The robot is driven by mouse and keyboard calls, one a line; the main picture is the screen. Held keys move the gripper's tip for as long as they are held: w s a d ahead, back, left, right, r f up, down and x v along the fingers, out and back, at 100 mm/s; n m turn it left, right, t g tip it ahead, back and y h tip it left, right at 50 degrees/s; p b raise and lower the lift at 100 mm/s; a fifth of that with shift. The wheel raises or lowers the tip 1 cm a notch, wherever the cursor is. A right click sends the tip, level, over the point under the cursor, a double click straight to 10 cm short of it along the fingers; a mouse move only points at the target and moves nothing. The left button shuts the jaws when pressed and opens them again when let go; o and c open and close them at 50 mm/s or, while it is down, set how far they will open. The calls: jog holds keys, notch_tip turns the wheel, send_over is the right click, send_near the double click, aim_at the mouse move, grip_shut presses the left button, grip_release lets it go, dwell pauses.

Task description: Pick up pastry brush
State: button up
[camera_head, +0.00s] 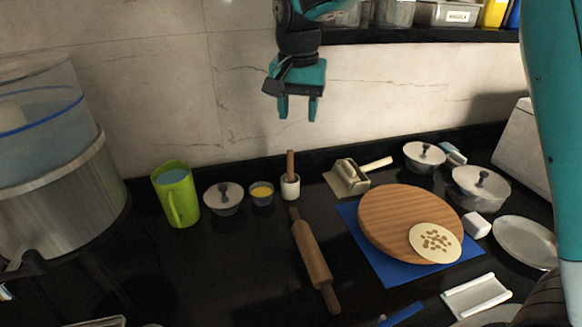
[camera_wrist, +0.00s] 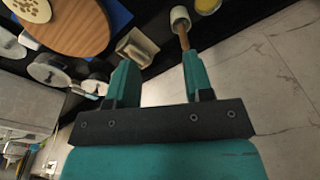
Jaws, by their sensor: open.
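My gripper (camera_head: 298,112) is open and empty, high in front of the tiled wall, fingers pointing down. A thin wooden handle (camera_head: 290,164) stands upright in a small white cup (camera_head: 290,188) on the black counter, below my gripper. It may be the pastry brush, but its lower end is hidden in the cup. The handle also shows in the wrist view (camera_wrist: 184,39), near the tip of one finger of my gripper (camera_wrist: 158,62) in the picture. A blue-handled item (camera_head: 401,314) lies at the front edge, partly cut off; I cannot tell what it is.
A yellow-filled bowl (camera_head: 262,193), lidded bowl (camera_head: 224,198) and green jug (camera_head: 177,195) stand left of the cup. A rolling pin (camera_head: 312,262) lies in front. A shelf (camera_head: 420,34) hangs above right.

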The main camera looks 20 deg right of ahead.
jog(key=w+m+p, duration=0.2)
jog(key=w+m, duration=0.4)
jog(key=w, duration=0.2)
jog(key=m+g+h, duration=0.1)
jog(key=m, duration=0.5)
send_over(293, 176)
jog(key=a, duration=0.2)
notch_tip(293, 176, down, 16)
jog(key=r, duration=0.1)
jog(key=shift+w+d+f+p, duration=0.15)
jog(key=shift+d+f+p, duration=0.15)
jog(key=shift+f, duration=0.65)
jog(key=shift+w+d+f+p, duration=0.1)
jog(key=shift+d+f+p, duration=0.15)
jog(key=shift+f, duration=0.75)
jog(key=shift+w+d+f+p, duration=0.15)
jog(key=shift+d+f+p, duration=0.15)
jog(key=shift+f, duration=0.65)
grip_shut()
